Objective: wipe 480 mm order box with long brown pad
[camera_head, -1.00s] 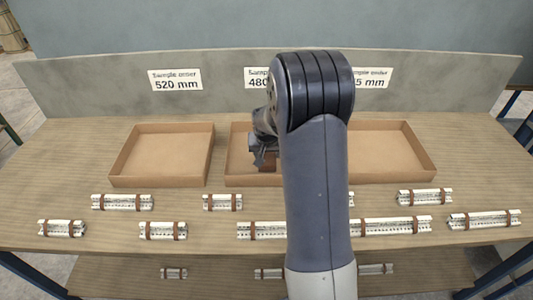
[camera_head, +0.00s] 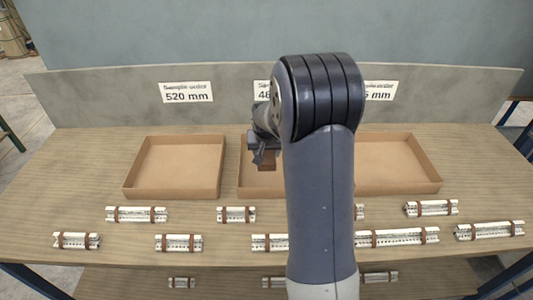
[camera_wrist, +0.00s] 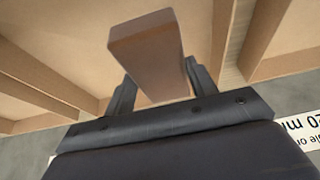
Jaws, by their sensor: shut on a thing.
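The 480 mm order box (camera_head: 246,180) is an open cardboard tray at the middle back of the table, under a sign (camera_head: 262,91) partly covered by my arm. My arm hides much of this box. My gripper (camera_head: 263,155) is over the left part of the box. It is shut on a brown pad (camera_head: 267,163). In the wrist view the pad (camera_wrist: 146,42) is a brown block held between the two dark fingers (camera_wrist: 155,95), with cardboard behind it. I cannot tell whether the pad touches the box.
The 520 mm box (camera_head: 176,168) stands to the left and another box (camera_head: 398,165) to the right, both empty. Several silver bundles with brown bands, such as one at front left (camera_head: 76,241), lie along the front. A grey back panel (camera_head: 110,97) stands behind.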

